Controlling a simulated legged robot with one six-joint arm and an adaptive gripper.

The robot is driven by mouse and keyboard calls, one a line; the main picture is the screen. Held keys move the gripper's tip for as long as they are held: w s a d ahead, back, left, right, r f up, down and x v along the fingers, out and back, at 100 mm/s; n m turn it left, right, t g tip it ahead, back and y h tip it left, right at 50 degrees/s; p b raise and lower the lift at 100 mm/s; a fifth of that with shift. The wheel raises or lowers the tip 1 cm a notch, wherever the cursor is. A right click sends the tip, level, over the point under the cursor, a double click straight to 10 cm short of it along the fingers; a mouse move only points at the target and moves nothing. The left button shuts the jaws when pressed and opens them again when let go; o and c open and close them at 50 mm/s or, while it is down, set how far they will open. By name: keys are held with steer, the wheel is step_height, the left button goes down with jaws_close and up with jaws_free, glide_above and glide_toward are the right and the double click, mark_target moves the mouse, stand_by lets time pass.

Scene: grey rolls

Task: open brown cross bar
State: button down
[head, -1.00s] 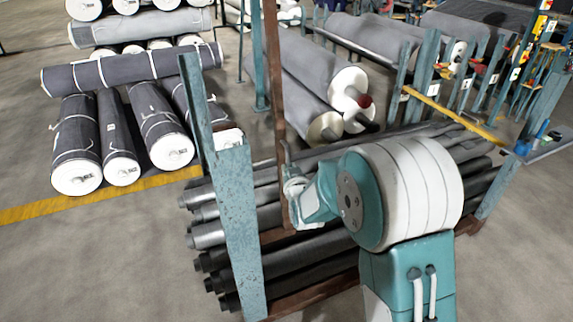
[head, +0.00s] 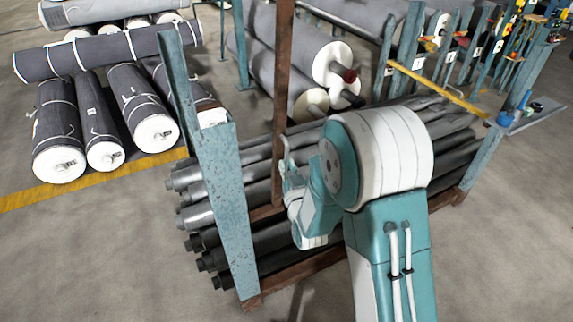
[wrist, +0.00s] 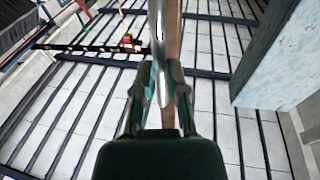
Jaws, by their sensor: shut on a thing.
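The brown cross bar (head: 282,75) stands nearly upright in the head view, in front of the rack of rolls, with its top cut off by the frame. A curved silver handle (head: 284,148) sits on its lower part. In the wrist view the brown bar (wrist: 173,40) runs up behind the silver handle (wrist: 158,35). My gripper (wrist: 161,84) has its fingers on both sides of the handle and is shut on it. In the head view my gripper (head: 290,172) is small beside the bar, partly hidden by my arm.
A blue-painted post (head: 222,190) stands close left of the bar; it also shows in the wrist view (wrist: 285,65). Stacked dark rolls (head: 260,240) lie behind and below my arm. Large rolls with white ends (head: 150,110) lie at the left. Grey floor at the front left is clear.

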steer(key=shift+f, duration=0.2)
steer(key=c, duration=0.7)
jaws_free()
steer(key=shift+r, duration=0.1)
steer(key=v, duration=0.7)
steer(key=shift+s+a, duration=0.1)
steer(key=shift+s, duration=0.1)
